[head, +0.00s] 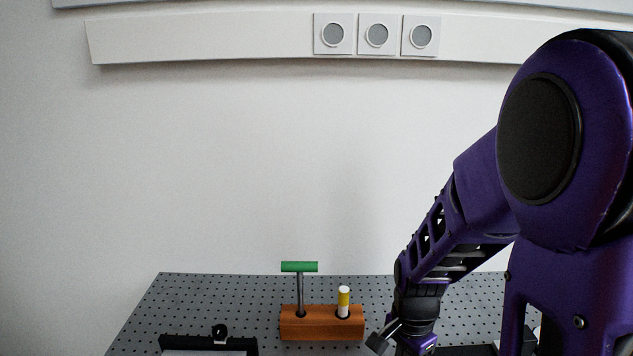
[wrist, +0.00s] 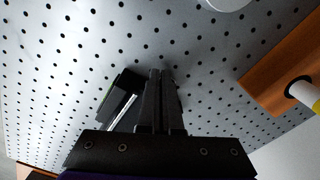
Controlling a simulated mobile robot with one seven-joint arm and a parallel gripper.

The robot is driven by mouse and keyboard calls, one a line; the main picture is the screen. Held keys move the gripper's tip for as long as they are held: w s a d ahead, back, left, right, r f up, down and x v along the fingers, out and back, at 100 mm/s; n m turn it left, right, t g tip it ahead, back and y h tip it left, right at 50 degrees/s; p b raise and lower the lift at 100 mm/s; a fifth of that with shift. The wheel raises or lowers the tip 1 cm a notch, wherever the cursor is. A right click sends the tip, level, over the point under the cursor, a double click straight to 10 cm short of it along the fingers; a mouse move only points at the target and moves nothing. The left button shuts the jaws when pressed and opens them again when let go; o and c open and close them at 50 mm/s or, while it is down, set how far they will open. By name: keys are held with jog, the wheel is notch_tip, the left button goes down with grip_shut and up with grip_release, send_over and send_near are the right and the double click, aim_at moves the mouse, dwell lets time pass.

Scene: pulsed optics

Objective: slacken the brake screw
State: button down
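A T-handled tool with a green grip (head: 299,267) and a metal shaft stands upright in a wooden block (head: 320,325) on the pegboard table. No brake screw can be made out in either view. My gripper (wrist: 161,73) points at the pegboard, its two black fingers together with nothing seen between them. In the head view my gripper (head: 380,340) is right of the block, low in the picture and partly cut off. In the wrist view a black part with a bright rod and a green edge (wrist: 122,98) shows left of the fingers, partly hidden; I cannot tell what it is.
A yellow and white stick (head: 343,302) stands in the block, right of the tool. A black-framed item with a clip (head: 208,342) is at the front left. A white round thing (wrist: 229,3) shows at the wrist view's top. The pegboard (head: 225,295) left of the block is bare.

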dwell(0.3)
jog(key=shift+s+a+r, duration=0.1)
jog(key=shift+s, duration=0.15)
notch_tip(320, 180, up, 4)
jog(key=p, duration=0.2)
jog(key=shift+p, duration=0.4)
jog(key=shift+r, duration=0.9)
jog(key=shift+a, duration=0.1)
jog(key=f+b, duration=0.4)
jog(key=b, duration=0.1)
jog(key=w+f+b, duration=0.1)
jog(key=f+b, duration=0.1)
jog(key=shift+w+a+b, duration=0.1)
jog(key=shift+a+b, duration=0.2)
jog(key=shift+a, duration=0.1)
